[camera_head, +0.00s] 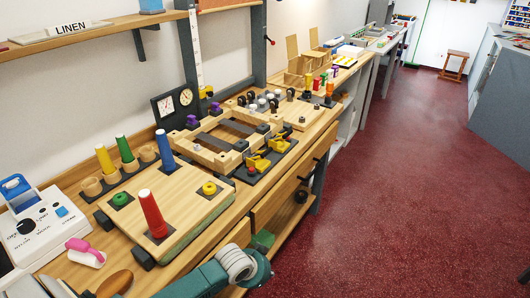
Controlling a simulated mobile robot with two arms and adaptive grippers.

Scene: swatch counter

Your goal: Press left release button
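A wooden frame fixture (205,157) sits on a dark base at mid-bench. Two yellow clamps stand at its right front, a nearer one (257,163) and a farther one (278,144). A small red part (252,171) shows at the foot of the nearer clamp. Purple knobs (192,121) stand at its back left. I cannot tell for sure which part is the left release button. A teal link of my arm with a white ring (237,264) shows at the bottom, apart from the fixture. I cannot make out the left gripper's fingers. My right gripper is not in view.
A board (183,205) with a red cone (152,213) and several posts lies nearer. A white device (40,231), a pink-handled tool (84,250) and a brown handle (115,283) are at left. A dial box (176,104) stands behind. The red floor (400,190) is clear.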

